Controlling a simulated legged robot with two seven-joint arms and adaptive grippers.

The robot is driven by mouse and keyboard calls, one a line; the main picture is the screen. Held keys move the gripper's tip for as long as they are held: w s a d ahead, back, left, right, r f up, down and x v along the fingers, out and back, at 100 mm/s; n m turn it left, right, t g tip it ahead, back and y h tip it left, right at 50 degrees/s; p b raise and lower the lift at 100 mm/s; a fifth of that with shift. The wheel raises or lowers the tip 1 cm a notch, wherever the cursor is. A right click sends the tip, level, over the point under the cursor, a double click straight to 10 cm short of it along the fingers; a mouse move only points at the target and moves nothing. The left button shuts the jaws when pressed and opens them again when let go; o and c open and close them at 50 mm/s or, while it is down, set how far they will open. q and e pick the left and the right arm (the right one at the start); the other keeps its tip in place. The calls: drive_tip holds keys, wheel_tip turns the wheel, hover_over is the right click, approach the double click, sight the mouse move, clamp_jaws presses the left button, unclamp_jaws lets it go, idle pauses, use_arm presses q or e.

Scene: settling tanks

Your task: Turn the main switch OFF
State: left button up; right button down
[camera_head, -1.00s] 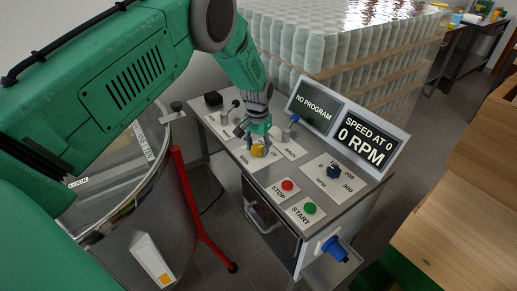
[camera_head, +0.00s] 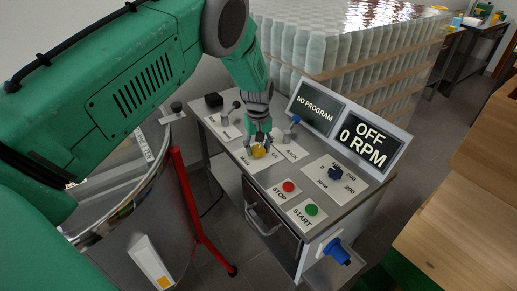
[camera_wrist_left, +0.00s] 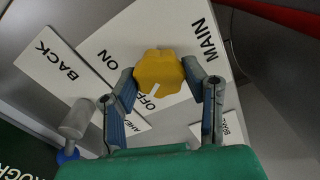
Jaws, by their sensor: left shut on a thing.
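The yellow main switch knob (camera_head: 259,152) sits on its white MAIN plate (camera_wrist_left: 115,45) on the control panel. In the left wrist view the knob (camera_wrist_left: 159,68) has its white mark pointing toward the OFF label. My left gripper (camera_head: 260,145) reaches down over the panel, with a finger on each side of the knob, shut on it. The right display (camera_head: 361,141) reads "OFF 0 RPM" and the left display (camera_head: 315,108) reads "NO PROGRAM". My right gripper is not in view.
A blue-tipped lever (camera_head: 294,121) stands close behind my gripper. A red stand (camera_head: 190,210) is at the left.

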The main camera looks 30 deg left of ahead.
sight(259, 148)
use_arm(q)
drive_tip(key=shift+s+d+f+n, duration=0.15)
drive_tip(key=shift+s+f+n, duration=0.1)
drive_tip(key=shift+n, duration=0.05)
drive_tip(key=o, duration=1.1)
drive_tip(key=shift+w+r, duration=0.1)
drive_tip(key=shift+w, duration=0.1)
drive_tip(key=shift+r, duration=0.25)
wheel_tip(259, 148, up, 11)
drive_tip(key=shift+w+r, duration=0.1)
drive_tip(key=shift+r, duration=0.05)
